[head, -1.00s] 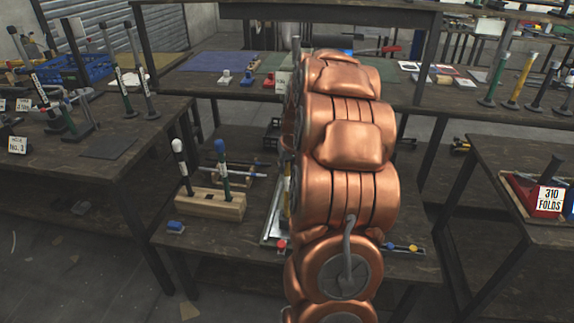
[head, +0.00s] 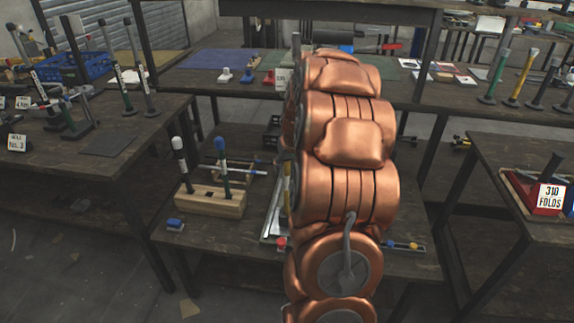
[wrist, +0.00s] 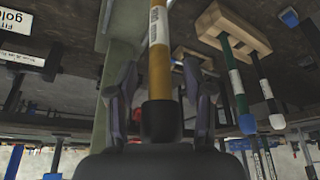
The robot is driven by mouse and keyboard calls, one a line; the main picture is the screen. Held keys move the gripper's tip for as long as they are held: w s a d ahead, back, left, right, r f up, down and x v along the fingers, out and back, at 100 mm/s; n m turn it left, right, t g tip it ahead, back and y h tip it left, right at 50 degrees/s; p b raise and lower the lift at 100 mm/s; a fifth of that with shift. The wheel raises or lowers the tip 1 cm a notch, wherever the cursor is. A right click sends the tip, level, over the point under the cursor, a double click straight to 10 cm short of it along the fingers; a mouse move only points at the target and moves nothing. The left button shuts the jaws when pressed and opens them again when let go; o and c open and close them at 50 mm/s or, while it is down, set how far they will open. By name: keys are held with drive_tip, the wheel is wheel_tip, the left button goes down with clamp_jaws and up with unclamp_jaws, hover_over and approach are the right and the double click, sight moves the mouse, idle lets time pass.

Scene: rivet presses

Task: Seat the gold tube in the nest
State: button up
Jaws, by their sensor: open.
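The gold tube (wrist: 158,58) stands out in the wrist view, with a white printed label and a black end cap (wrist: 161,121). It lies between the two fingers of my gripper (wrist: 160,80). The fingers are open, with a gap visible on each side of the tube. In the head view my copper arm hides the gripper and most of the work spot; only a yellow sliver shows beside the arm. A card reading "gold" (wrist: 14,22) is at the wrist view's upper left. I cannot make out the nest clearly.
A wooden block (head: 210,204) holding upright tools, one white-topped and one blue-topped, stands left of my arm. A small blue item (head: 175,224) lies near the table's front edge. A red press with a "310 FOLDS" card (head: 550,198) is on the right table.

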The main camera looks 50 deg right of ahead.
drive_tip(key=v, duration=1.2)
drive_tip(key=shift+w, duration=0.1)
idle(0.4)
drive_tip(key=s+a+f+n+g+y, duration=0.1)
drive_tip(key=s+a, duration=0.3)
drive_tip(key=a, duration=0.8)
drive_tip(key=s+a+f+n+g+y, duration=0.1)
drive_tip(key=s+a+n+g, duration=0.15)
drive_tip(key=a, duration=0.85)
drive_tip(key=s+a+f+n+g, duration=0.1)
drive_tip(key=s+a+f+g, duration=0.1)
drive_tip(key=s+a, duration=0.6)
drive_tip(key=s+a+f+n+g, duration=0.15)
drive_tip(key=s+a, duration=0.25)
drive_tip(key=s, duration=0.8)
wheel_tip(320, 180, up, 13)
drive_tip(key=m+t+p, duration=0.1)
drive_tip(key=p, duration=1.1)
drive_tip(key=shift+w+a, duration=0.2)
drive_tip(key=shift+w, duration=0.05)
